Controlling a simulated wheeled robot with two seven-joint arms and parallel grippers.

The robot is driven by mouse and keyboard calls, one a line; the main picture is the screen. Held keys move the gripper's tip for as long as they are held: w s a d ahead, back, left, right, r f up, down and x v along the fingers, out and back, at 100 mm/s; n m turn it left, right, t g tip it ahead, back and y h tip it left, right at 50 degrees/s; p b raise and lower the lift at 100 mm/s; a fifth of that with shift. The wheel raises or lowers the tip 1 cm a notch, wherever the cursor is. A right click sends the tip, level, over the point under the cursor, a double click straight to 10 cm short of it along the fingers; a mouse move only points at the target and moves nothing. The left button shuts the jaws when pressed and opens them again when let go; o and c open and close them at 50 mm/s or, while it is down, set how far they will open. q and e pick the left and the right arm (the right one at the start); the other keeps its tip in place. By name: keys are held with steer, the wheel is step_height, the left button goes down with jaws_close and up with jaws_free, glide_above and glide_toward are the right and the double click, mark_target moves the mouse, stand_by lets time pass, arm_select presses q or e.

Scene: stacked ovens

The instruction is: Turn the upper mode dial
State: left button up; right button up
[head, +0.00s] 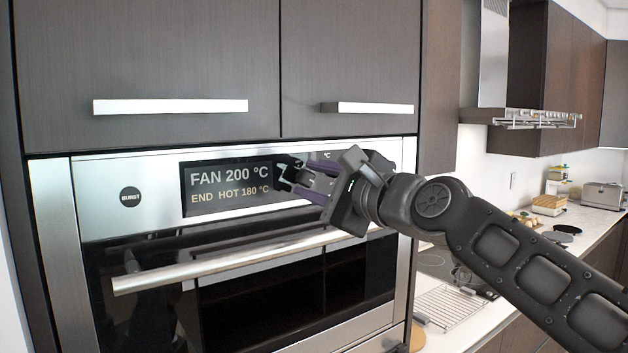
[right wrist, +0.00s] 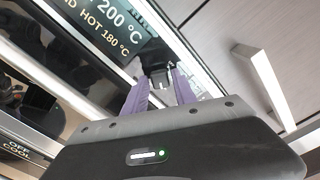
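My right gripper (head: 284,173) is in front of the upper oven's control panel (head: 103,204), at the right part of its display. Its purple fingers with dark tips are apart, with a gap between them. In the right wrist view the fingers (right wrist: 160,72) point at the panel, with a small dark shape between the tips; I cannot tell whether this is a dial or the tips themselves. The display (head: 229,187) reads FAN 200 °C and END HOT 180 °C. No mode dial shows clearly; the gripper covers part of the panel. My left gripper is not in view.
The oven door handle (head: 230,262) runs just below the gripper. A round BURST button (head: 130,197) is at the panel's left. Cupboard handles (head: 170,106) stick out above. A counter (head: 590,224) with a wire rack (head: 447,308) lies to the right.

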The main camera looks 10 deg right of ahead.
jaws_close()
steer(key=shift+n, duration=0.4)
steer(key=n+b, duration=0.1)
steer(key=n, duration=0.4)
steer(key=shift+a+f, duration=0.1)
steer(key=shift+f, duration=0.05)
steer(key=n+b, duration=0.2)
steer(key=n, duration=0.3)
steer(key=n+b, duration=0.1)
steer(key=n, duration=0.3)
steer(key=shift+b, duration=0.4)
steer(key=n+b, duration=0.1)
steer(key=n, duration=0.2)
steer(key=shift+n, duration=0.3)
steer(key=n+b, duration=0.2)
steer(key=n, duration=0.3)
steer(key=shift+n, duration=0.4)
